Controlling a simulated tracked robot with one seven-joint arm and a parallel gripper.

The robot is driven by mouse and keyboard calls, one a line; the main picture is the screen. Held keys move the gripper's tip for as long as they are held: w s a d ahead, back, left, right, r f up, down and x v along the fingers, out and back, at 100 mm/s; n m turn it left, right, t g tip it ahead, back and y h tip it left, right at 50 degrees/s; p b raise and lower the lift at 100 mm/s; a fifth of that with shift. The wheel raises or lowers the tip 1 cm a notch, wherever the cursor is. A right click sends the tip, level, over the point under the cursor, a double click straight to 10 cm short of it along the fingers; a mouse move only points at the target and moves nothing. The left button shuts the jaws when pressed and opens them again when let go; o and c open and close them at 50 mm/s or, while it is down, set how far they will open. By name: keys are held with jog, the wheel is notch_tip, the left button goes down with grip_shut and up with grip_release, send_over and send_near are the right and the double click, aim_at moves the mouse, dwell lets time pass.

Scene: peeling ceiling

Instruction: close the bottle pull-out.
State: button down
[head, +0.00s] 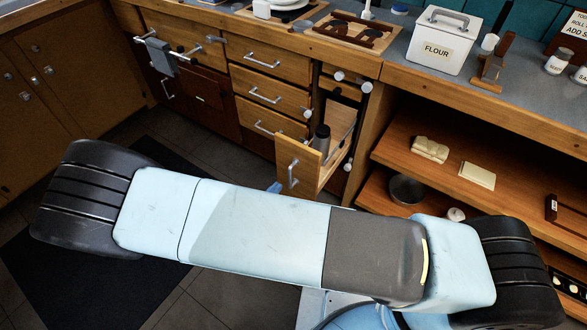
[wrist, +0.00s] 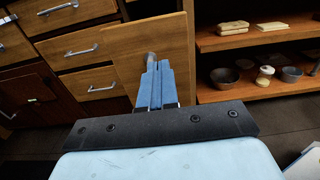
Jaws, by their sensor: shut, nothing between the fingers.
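The bottle pull-out (head: 297,167) stands open in the head view, drawn out from the cabinet, with a wooden front and a vertical metal handle (head: 292,174). A dark bottle (head: 321,138) stands inside it behind the front. In the wrist view its wooden front (wrist: 172,36) fills the upper middle. My gripper (wrist: 157,68) has its blue fingers together, empty, pointing at the front, with the tips close to the handle (wrist: 150,57). I cannot tell whether they touch. In the head view my arm hides most of the gripper; a small blue part (head: 274,187) shows.
Closed drawers (head: 265,91) lie left of the pull-out. Open shelves (head: 440,140) with bowls and packages lie to its right. The counter above holds a flour tin (head: 438,42) and other items. A dark mat (head: 70,240) lies on the floor at left.

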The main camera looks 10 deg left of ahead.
aim_at(304, 155)
jog(key=x, duration=1.3)
jog(key=shift+w+d, duration=0.15)
jog(key=shift+w, duration=0.2)
